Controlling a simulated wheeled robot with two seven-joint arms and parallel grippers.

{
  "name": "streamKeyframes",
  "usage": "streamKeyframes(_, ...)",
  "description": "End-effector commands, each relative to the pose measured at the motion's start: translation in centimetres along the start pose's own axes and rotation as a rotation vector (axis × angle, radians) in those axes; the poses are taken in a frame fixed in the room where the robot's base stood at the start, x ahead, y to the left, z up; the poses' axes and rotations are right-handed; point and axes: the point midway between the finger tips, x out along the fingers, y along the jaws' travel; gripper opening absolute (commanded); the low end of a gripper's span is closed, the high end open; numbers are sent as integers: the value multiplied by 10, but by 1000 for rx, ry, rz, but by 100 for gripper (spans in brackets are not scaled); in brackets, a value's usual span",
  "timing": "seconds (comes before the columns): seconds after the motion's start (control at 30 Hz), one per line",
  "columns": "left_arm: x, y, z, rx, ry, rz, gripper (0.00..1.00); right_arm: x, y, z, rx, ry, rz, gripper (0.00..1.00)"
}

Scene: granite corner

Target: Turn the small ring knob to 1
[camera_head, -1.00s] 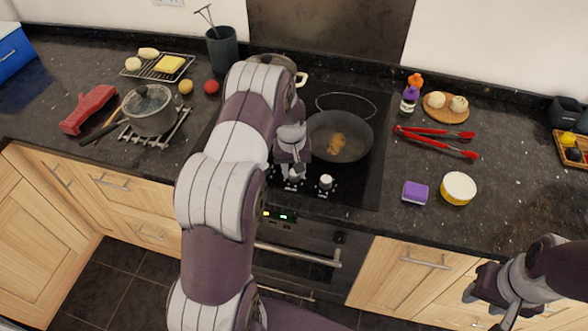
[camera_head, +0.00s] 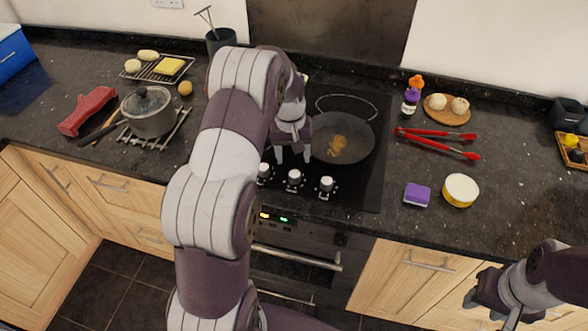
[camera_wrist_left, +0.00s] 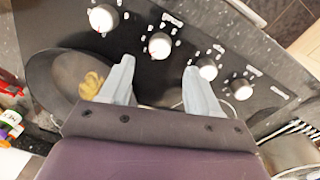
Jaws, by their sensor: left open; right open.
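A row of white stove knobs lies along the front of the black cooktop (camera_head: 350,198). The head view shows a left knob (camera_head: 264,171), a middle knob (camera_head: 294,178) and a right knob (camera_head: 326,185). The wrist view shows the right knob (camera_wrist_left: 103,18), middle knob (camera_wrist_left: 160,45), left knob (camera_wrist_left: 207,68) and a further knob (camera_wrist_left: 242,89), which my arm hides in the head view. Their markings are too small to read. My left gripper (camera_head: 293,160) is open and empty, just behind and above the middle knob, apart from it. My right gripper (camera_head: 490,308) is open and empty at lower right.
A black pan (camera_head: 358,150) with food sits close to the right of my left gripper. A lidded pot (camera_head: 150,118) stands on a rack at left. Red tongs (camera_head: 440,142), a purple sponge (camera_head: 417,195) and a yellow-and-white tub (camera_head: 460,190) lie on the right counter.

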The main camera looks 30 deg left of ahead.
Motion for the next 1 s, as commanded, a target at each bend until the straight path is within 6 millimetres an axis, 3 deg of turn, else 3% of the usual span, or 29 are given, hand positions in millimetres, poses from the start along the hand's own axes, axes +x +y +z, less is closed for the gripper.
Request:
streamKeyframes(0.2, -45, 0, 0, -1, 2, 1, 62, 11, 0, 1, 0, 0, 0, 43)
streamKeyframes(0.37, -58, 0, 0, -1, 0, 0, 62, 12, 0, 1, 0, 0, 0, 43)
streamKeyframes(0.87, -59, 1, -4, 18, 23, 4, 62, 12, 0, 1, 0, 0, 0, 43)
streamKeyframes(0.93, -43, -3, 5, 51, 27, -2, 62, 12, 0, 1, 0, 0, 0, 43)
streamKeyframes(1.0, -34, -7, 30, 99, 29, -11, 62, 12, 0, 1, 0, 0, 0, 43)
